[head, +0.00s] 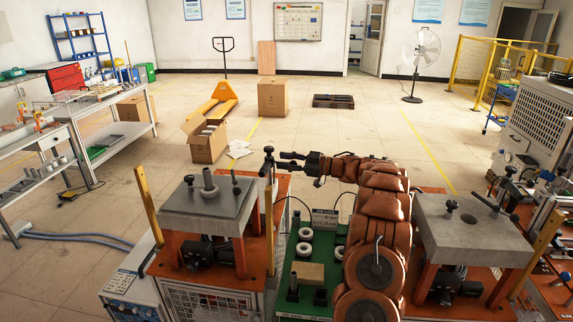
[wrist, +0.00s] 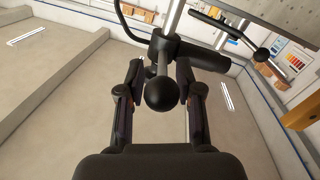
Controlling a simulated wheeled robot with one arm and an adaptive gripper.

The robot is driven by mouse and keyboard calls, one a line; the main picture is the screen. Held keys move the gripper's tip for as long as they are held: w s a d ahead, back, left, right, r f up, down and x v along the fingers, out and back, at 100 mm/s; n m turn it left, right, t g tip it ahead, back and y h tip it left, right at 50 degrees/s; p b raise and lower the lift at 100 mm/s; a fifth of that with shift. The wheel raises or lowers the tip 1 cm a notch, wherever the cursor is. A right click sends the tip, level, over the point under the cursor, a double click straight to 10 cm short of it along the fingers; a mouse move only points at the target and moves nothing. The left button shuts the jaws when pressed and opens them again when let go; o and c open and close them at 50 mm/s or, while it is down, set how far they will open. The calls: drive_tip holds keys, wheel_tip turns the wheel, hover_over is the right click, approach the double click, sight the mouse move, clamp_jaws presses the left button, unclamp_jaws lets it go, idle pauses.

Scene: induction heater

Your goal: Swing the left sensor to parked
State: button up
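The left station has a grey plate (head: 180,202) on orange legs, with a metal cylinder (head: 209,188) standing on it. At its right edge stands a dark upright post with a black ball knob (head: 268,150), which I take to be the left sensor's swing arm. In the wrist view the black ball knob (wrist: 161,95) is on a short rod below a black horizontal cylinder (wrist: 198,55). My gripper (head: 283,160) reaches in from the right. In the wrist view my gripper (wrist: 160,82) is open, with its fingers on either side of the knob and a visible gap at left.
The right station's grey plate (head: 470,225) stands beyond my arm. A green board (head: 310,275) with white rings lies between the stations. A yellow upright (head: 148,203) stands at left.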

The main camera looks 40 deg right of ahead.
wheel_tip(320, 180, up, 9)
idle(0.4)
